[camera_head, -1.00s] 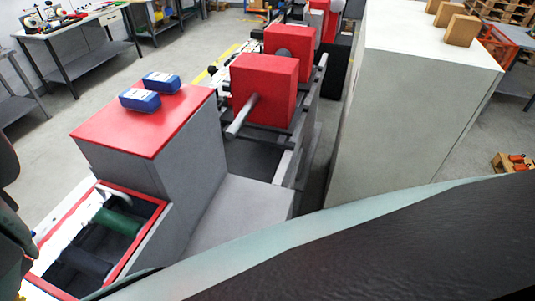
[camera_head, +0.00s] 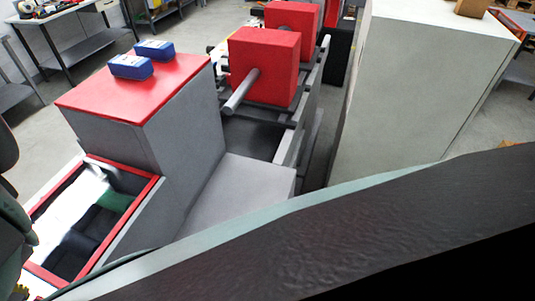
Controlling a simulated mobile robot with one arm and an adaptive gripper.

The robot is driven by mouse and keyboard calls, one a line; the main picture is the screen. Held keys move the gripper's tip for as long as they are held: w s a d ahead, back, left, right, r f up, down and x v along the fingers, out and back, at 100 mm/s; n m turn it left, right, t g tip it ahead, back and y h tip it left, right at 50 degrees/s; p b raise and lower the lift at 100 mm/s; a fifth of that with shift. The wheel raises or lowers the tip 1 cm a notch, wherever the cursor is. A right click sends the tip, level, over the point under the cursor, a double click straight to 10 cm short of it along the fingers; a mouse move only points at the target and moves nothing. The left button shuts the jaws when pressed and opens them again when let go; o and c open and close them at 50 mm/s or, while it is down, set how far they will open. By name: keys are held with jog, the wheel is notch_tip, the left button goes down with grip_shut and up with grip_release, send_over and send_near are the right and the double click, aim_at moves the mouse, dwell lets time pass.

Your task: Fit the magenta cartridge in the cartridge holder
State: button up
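I see no magenta cartridge in this view. A red-rimmed open box (camera_head: 135,213) at the lower left holds a green roll-like piece (camera_head: 115,201) and dark pieces (camera_head: 72,249). A white, blurred shape (camera_head: 75,200) also shows inside it. I cannot tell whether this box is the cartridge holder. Two blue-and-white blocks (camera_head: 131,67) (camera_head: 155,50) lie on the red-topped grey cabinet (camera_head: 95,95) behind it. My gripper is not clearly in view. Large dark and pale parts of my own body cover the lower right and the left edge.
A machine with red blocks (camera_head: 264,66) and a grey shaft (camera_head: 240,92) stands at the centre. A tall pale cabinet (camera_head: 410,90) stands to its right. A workbench (camera_head: 62,12) is at the back left. Grey floor (camera_head: 30,145) shows at the left.

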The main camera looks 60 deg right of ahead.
jog(key=shift+f+b, duration=0.25)
jog(key=shift+b, duration=0.05)
dwell(0.5)
jog(key=o, duration=1.4)
jog(key=shift+c, duration=0.2)
jog(key=shift+r, duration=0.2)
